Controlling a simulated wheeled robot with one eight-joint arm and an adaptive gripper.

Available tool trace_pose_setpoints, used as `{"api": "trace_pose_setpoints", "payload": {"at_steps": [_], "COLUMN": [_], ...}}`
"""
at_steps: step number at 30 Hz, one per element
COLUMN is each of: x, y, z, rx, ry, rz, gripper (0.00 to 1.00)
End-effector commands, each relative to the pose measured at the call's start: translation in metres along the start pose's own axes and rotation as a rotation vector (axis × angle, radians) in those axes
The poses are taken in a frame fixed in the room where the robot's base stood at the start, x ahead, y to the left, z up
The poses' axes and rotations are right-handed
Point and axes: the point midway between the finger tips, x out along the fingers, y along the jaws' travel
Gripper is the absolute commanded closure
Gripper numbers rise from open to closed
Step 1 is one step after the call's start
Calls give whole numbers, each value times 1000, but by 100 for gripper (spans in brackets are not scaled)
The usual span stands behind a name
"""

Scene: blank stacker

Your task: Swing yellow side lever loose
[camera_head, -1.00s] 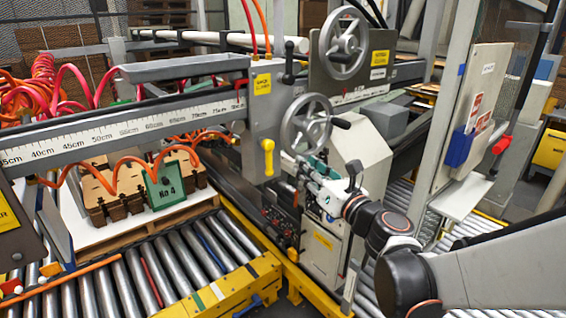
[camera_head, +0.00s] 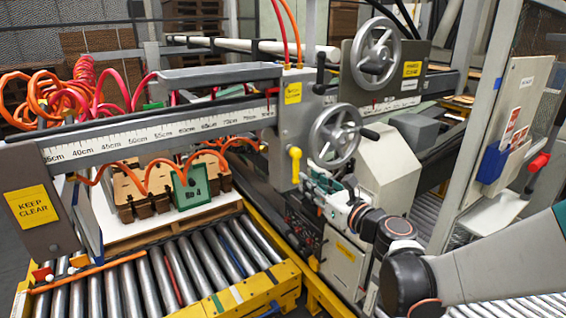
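The yellow side lever (camera_head: 295,164) is a short handle with a rounded knob on the side of the grey machine head (camera_head: 296,117). It hangs down, roughly vertical. My gripper (camera_head: 309,176) is at the end of my arm, just right of the lever and below the lower handwheel (camera_head: 334,136). It seems close to the lever, but I cannot tell whether they touch. The fingers are small and partly lost against the machine, so I cannot tell whether they are open or shut.
A ruler beam (camera_head: 150,137) runs left from the head. The upper handwheel (camera_head: 376,52) and a black-handled lever (camera_head: 320,72) sit above. Cardboard pieces and a green No 4 sign (camera_head: 187,189) stand on a pallet at left. A roller conveyor (camera_head: 150,275) lies in front.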

Motion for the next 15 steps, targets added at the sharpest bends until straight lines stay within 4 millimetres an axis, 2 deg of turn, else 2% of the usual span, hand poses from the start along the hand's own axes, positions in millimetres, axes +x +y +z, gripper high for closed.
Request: {"api": "trace_pose_setpoints", "payload": {"at_steps": [15], "x": [33], "y": [1], "z": [0], "rx": [1], "ry": [0], "rz": [1], "gripper": [78]}}
